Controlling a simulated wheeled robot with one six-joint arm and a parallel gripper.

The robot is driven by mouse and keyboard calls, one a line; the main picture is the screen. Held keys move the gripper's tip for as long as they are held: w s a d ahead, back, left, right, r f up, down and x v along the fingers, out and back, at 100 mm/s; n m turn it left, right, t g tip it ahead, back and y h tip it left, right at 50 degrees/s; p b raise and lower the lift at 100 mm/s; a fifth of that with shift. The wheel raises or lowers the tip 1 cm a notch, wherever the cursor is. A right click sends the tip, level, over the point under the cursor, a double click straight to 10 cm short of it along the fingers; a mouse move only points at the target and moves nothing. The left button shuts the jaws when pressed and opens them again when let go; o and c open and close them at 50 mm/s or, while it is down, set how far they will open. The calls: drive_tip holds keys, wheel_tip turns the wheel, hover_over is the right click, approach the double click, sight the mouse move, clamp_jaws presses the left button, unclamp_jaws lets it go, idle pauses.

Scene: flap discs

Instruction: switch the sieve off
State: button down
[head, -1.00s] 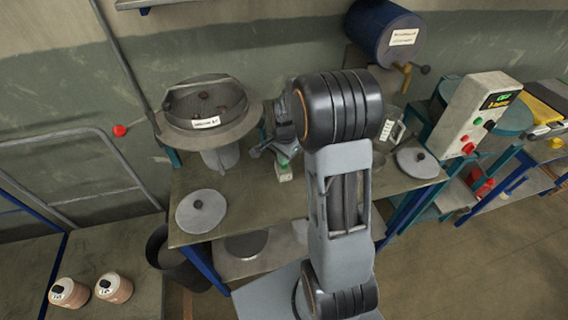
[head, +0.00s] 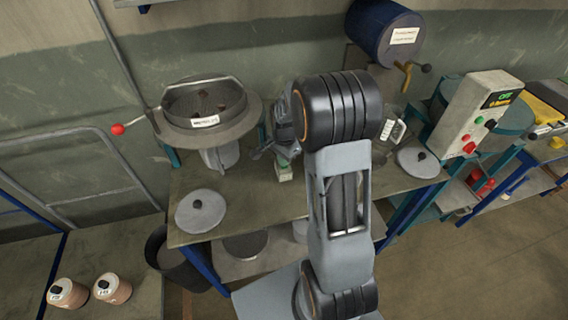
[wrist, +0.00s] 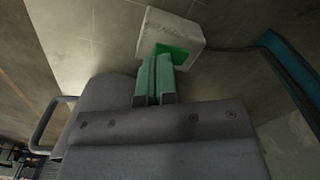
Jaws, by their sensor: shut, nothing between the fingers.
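The sieve (head: 205,120) is a round metal pan with a mesh, a white label and a few dark bits in it. It stands at the back left of the bench in the head view. A small pale switch box (head: 284,174) sits on the bench right of it; its green part (wrist: 174,50) shows in the wrist view. My gripper (wrist: 155,58) is shut and empty, its green fingertips at the green part. They seem to touch it, but the fingers hide part of it, so I cannot tell whether it is pressed.
A grey lid (head: 201,211) lies at the bench's front left, another (head: 418,161) at its right. A blue drum (head: 384,32) with a tap hangs behind. A control box (head: 474,114) with coloured buttons stands at the right. A dark bin (head: 180,262) stands below.

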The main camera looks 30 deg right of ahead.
drive_tip(key=shift+f+b, duration=0.55)
drive_tip(key=shift+f, duration=0.25)
idle(0.4)
drive_tip(key=shift+r+p, duration=2.65)
drive_tip(key=shift+r, duration=0.9)
